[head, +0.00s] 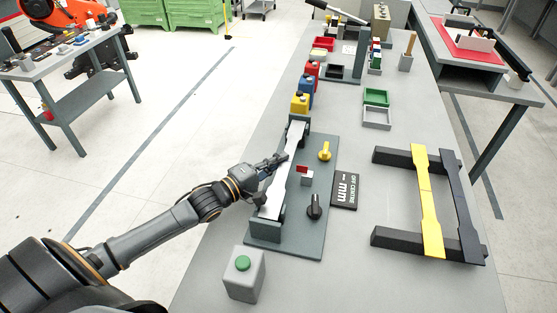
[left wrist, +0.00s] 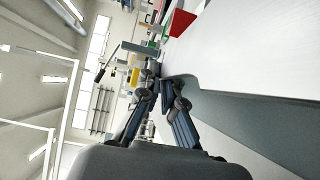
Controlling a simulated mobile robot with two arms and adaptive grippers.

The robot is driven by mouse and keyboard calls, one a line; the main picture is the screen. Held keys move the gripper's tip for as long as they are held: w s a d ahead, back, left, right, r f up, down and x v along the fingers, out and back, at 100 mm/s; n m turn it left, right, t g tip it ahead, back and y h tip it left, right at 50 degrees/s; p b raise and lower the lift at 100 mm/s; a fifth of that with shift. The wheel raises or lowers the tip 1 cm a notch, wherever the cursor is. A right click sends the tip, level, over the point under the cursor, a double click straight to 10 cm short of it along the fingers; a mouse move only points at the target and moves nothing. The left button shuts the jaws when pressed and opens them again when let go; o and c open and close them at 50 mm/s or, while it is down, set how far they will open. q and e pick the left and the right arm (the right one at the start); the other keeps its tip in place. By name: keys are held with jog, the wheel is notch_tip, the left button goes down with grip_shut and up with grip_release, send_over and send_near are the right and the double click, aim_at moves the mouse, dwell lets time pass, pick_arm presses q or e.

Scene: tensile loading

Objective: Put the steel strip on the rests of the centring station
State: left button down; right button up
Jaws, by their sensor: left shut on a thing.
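The steel strip (head: 291,165) is a long, pale, flat piece with wider ends. In the head view it lies lengthwise over the left side of the centring station (head: 318,205), a grey-green plate with dark end blocks. Its ends are near the far block (head: 300,120) and the near block (head: 264,231); I cannot tell whether it touches the rests. My left gripper (head: 273,176) is shut on the strip's left edge near its middle. In the left wrist view the strip (left wrist: 255,45) fills the upper right, beside the gripper fingers (left wrist: 163,88). My right gripper is out of view.
The station has a yellow knob (head: 324,151), a black knob (head: 314,206) and a red flag (head: 302,170). A black "OFF CENTRE" display (head: 344,190) stands right of it. A green-button box (head: 244,273) is in front. A rack with a yellow strip (head: 425,195) is at right.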

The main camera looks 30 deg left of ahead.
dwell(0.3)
pick_arm(q)
jog(key=shift+f, duration=0.2)
jog(key=c, duration=1.5)
grip_release()
jog(key=shift+d, duration=0.1)
